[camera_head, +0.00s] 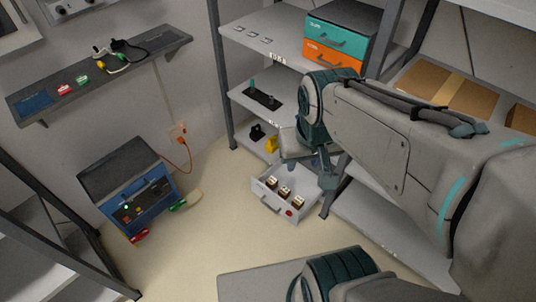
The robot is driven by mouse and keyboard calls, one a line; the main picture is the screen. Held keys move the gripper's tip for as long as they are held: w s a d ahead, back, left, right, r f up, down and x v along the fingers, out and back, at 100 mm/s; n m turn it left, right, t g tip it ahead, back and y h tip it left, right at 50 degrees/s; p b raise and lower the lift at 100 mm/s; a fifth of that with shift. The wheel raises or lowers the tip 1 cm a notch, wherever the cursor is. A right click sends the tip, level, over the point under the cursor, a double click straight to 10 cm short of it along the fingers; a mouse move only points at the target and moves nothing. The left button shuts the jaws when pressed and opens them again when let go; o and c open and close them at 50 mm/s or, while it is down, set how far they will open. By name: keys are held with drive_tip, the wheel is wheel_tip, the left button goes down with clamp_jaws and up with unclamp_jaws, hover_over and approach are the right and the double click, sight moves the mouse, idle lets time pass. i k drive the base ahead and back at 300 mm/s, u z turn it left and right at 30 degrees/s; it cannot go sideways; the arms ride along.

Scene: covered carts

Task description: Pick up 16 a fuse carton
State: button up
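A white open drawer (265,193) sticks out low at the shelf unit, in the middle of the picture. Three small cartons with pale and brown faces stand in a row in it: a left one (272,183), a middle one (284,192) and a right one (298,203). Their labels are too small to read, so I cannot tell which is the 16 A fuse carton. My gripper (325,178) is above the drawer's right rear side, seen from behind my arm. Its fingers are small and partly hidden. I cannot tell how wide they are or whether they touch anything.
A shelf unit (246,94) stands behind, with teal (338,36) and orange (330,57) drawers on top. A wall shelf (98,75) holds cables.

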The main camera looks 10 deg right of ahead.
sight(271, 182)
drive_tip(key=z, duration=0.5)
drive_tip(key=i, duration=0.85)
drive_tip(key=u, duration=0.55)
